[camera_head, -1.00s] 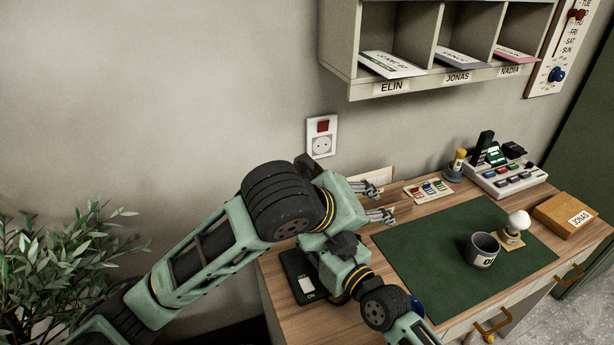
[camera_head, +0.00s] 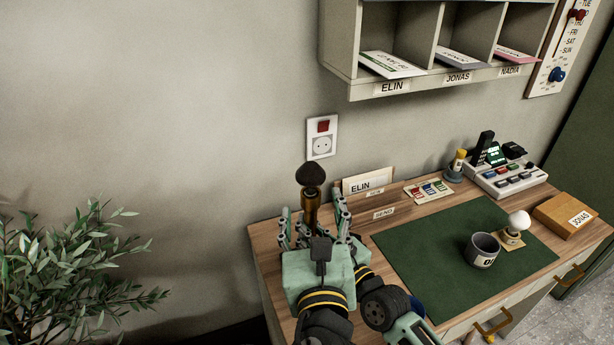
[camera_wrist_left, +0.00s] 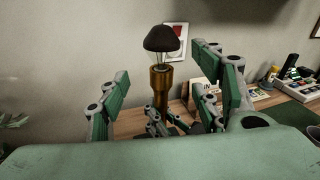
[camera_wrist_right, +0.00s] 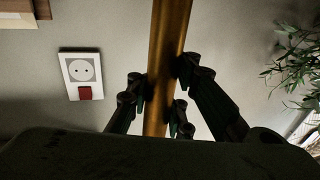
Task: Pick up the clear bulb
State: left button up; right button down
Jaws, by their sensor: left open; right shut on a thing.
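A bulb-shaped head (camera_head: 311,175) with a dark top sits on a brass stem (camera_head: 311,207). In the left wrist view the head (camera_wrist_left: 161,40) shows a see-through lower part with thin wires, which looks like the clear bulb. My left gripper (camera_head: 313,213) is open, its fingers (camera_wrist_left: 163,70) on either side of the stem, below the head and apart from it. My right gripper (camera_wrist_right: 163,80) is shut on the brass stem, which runs between its fingers. In the head view it is mostly hidden by the left one. A white bulb (camera_head: 519,220) stands in a small holder.
The desk carries a green mat (camera_head: 420,270), a grey mug (camera_head: 482,251), a wooden box (camera_head: 566,215) and a keypad device (camera_head: 508,175). An ELIN card (camera_head: 368,182) stands behind the grippers. A wall socket (camera_head: 322,138) and pigeonholes (camera_head: 400,90) are above; a plant (camera_head: 70,270) is at left.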

aim_at(305, 187)
pick_arm(q)
jog(key=shift+t+y, duration=0.3)
jog(key=w, duration=0.2)
jog(key=w+a, duration=0.1)
jog(key=w, duration=0.1)
jog(key=w+r, duration=0.1)
jog(key=w, duration=0.1)
jog(key=shift+a, duration=0.2)
jog(key=w, duration=0.5)
jog(key=shift+a+r, duration=0.1)
jog(key=c, duration=1)
